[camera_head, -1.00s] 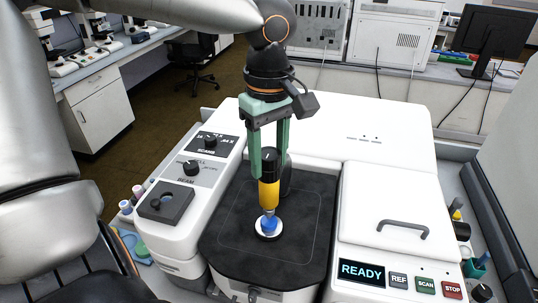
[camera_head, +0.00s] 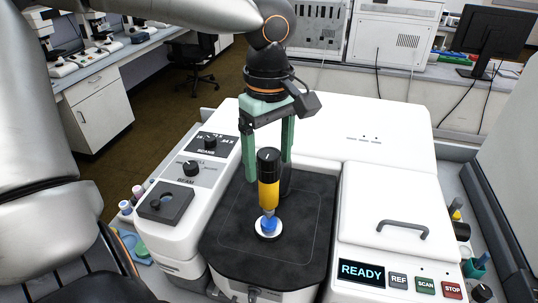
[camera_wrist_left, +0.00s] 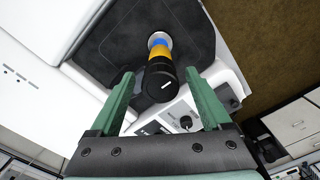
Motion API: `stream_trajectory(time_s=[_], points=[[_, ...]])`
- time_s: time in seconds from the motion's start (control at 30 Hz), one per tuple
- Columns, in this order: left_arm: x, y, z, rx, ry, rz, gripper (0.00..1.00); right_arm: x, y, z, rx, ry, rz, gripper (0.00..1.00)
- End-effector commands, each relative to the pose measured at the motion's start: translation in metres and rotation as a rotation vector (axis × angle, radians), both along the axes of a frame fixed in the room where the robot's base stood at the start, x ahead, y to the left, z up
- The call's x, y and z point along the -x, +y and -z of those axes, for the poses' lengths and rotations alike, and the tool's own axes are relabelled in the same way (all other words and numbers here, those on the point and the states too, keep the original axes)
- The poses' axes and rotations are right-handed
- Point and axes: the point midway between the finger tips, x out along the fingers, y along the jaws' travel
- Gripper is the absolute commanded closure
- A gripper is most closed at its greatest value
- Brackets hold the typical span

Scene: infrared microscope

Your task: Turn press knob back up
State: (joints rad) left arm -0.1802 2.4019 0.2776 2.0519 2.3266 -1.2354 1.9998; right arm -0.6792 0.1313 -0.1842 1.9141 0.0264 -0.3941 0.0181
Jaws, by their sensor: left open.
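The press knob (camera_head: 268,157) is a black cylinder with a white mark on top. It sits on an upright yellow body with a blue lower tip over a round white disc (camera_head: 267,236) on the black stage. My left gripper (camera_head: 267,172) points down with its green fingers open, one on each side of the knob, with gaps visible. In the left wrist view the knob (camera_wrist_left: 164,82) shows between the two open fingers (camera_wrist_left: 158,76) and its white mark is slanted. My right gripper is not in view.
The black stage (camera_head: 227,220) is otherwise clear. A control panel with SCANS and BEAM knobs (camera_head: 191,168) stands to its left. On the right are a lidded housing with a handle (camera_head: 403,225), a READY display (camera_head: 362,272) and several buttons.

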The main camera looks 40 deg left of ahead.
Motion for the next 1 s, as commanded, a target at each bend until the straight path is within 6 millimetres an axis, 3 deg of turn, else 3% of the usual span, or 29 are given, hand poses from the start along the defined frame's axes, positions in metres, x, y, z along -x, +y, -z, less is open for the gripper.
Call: stream_trajectory(time_s=[0.27,0.7,1.0], points=[[-0.001,0.0,-0.014,0.0,-0.002,-0.002,0.19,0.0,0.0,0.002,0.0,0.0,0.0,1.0],[0.0,0.0,-0.104,0.0,-0.004,-0.001,0.19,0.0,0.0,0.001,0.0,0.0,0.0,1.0],[0.0,0.0,-0.125,0.0,0.001,0.0,0.19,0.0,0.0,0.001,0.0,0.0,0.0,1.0]])
